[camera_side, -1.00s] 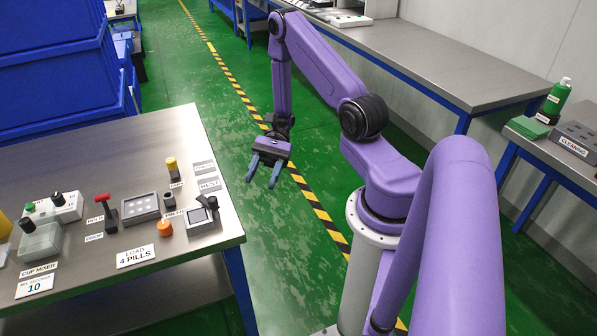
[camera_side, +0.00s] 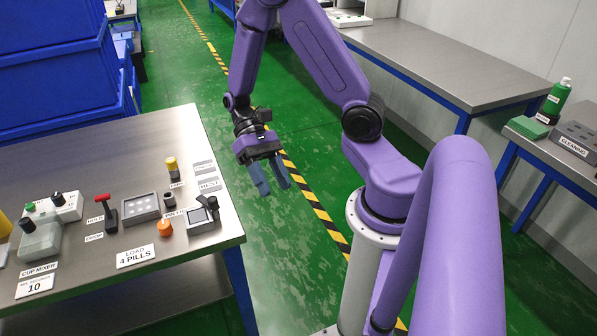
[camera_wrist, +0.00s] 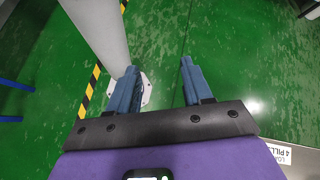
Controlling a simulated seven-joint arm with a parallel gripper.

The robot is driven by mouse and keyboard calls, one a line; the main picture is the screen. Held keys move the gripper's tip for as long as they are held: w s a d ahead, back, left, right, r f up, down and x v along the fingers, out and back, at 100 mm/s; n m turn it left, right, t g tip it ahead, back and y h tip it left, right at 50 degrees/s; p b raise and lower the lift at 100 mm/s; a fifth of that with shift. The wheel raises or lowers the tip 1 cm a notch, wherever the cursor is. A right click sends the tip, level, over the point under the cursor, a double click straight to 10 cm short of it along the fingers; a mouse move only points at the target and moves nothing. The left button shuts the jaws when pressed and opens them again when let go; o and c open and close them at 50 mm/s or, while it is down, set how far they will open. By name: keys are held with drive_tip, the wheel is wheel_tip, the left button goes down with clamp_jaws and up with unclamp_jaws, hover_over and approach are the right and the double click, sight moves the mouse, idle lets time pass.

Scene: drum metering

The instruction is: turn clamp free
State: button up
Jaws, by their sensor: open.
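My gripper (camera_side: 271,189) is open and empty, over the green floor to the right of the table's edge and apart from the clamp. In the wrist view my gripper (camera_wrist: 158,78) shows two spread blue fingers with only floor and my own base between and beyond them. The clamp does not show in the wrist view.
Blue bins (camera_side: 60,70) stand behind. Open floor lies right of the table.

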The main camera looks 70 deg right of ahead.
drive_tip(key=s+a+r+n+t+h, duration=0.4)
drive_tip(key=s+r+n+t+h, duration=0.2)
drive_tip(key=n, duration=0.9)
drive_tip(key=shift+s+a+r+t+h, duration=0.3)
drive_tip(key=shift+s+r+t+h, duration=0.1)
drive_tip(key=shift+s+r+t, duration=0.55)
